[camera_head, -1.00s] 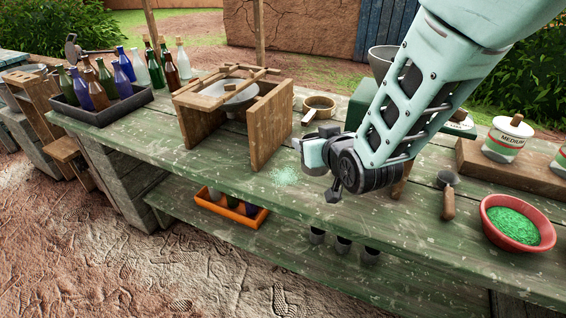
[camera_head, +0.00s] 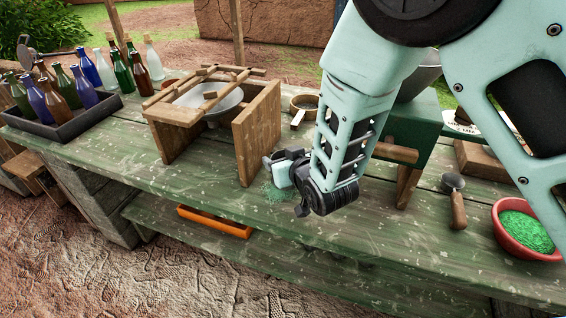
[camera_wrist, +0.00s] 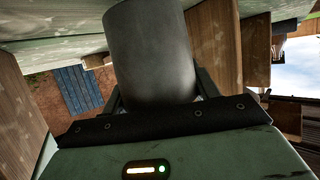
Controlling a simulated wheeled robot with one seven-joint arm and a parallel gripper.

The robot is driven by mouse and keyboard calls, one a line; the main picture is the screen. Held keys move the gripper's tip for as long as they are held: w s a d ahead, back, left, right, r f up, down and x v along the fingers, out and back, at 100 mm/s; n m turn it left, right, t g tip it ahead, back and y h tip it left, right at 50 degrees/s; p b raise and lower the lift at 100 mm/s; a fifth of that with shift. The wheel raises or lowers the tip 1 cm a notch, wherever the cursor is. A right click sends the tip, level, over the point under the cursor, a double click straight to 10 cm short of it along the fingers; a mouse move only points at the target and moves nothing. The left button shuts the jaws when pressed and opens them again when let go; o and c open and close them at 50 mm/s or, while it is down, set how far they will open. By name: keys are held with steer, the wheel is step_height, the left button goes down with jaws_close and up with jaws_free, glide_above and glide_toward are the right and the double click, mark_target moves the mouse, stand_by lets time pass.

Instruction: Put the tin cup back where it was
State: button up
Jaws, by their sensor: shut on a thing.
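The tin cup is a plain grey cylinder (camera_wrist: 150,50) filling the top middle of the wrist view. My gripper (camera_wrist: 158,98) is shut on it, with dark fingers on both sides. In the head view my gripper (camera_head: 277,164) is low over the green bench, beside the right leg of the wooden stand (camera_head: 257,130). I cannot clearly make out the cup there. The stand holds a round bowl-shaped sieve (camera_head: 222,103) under wooden bars.
A small green heap (camera_head: 277,193) lies on the green bench (camera_head: 350,240) below my gripper. A handled pan (camera_head: 304,103) stands behind, and a green box-like mill (camera_head: 415,125) to the right. A scoop (camera_head: 456,200) and red bowl (camera_head: 508,240) are farther right. Bottles fill a dark tray (camera_head: 60,131) at left.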

steer(key=shift+f, duration=0.75)
steer(key=shift+f, duration=0.2)
steer(key=o, duration=0.9)
steer(key=shift+r, duration=0.15)
steer(key=shift+s+r, duration=0.15)
steer(key=s+d+r+n+g+h, duration=0.1)
steer(key=s+d+r+g, duration=0.2)
steer(key=s, duration=0.7)
steer(key=s+d+r+g+h, duration=0.2)
steer(key=s+d+r+g, duration=0.2)
steer(key=s, duration=0.6)
steer(key=s+d+r+n+g+h+b, duration=0.1)
steer(key=s+d+r+g+h, duration=0.1)
steer(key=s+d+r+g, duration=0.2)
steer(key=shift+s+d+r+n+g, duration=0.15)
steer(key=shift+s+d, duration=0.4)
steer(key=shift+s, duration=0.55)
steer(key=shift+s+d+f+n+g, duration=0.1)
steer(key=shift+s+d+g, duration=0.15)
steer(key=shift+s+d, duration=0.6)
steer(key=shift+s+d+r+n+g, duration=0.1)
steer(key=shift+s+d+g, duration=0.15)
steer(key=shift+s, duration=1.1)
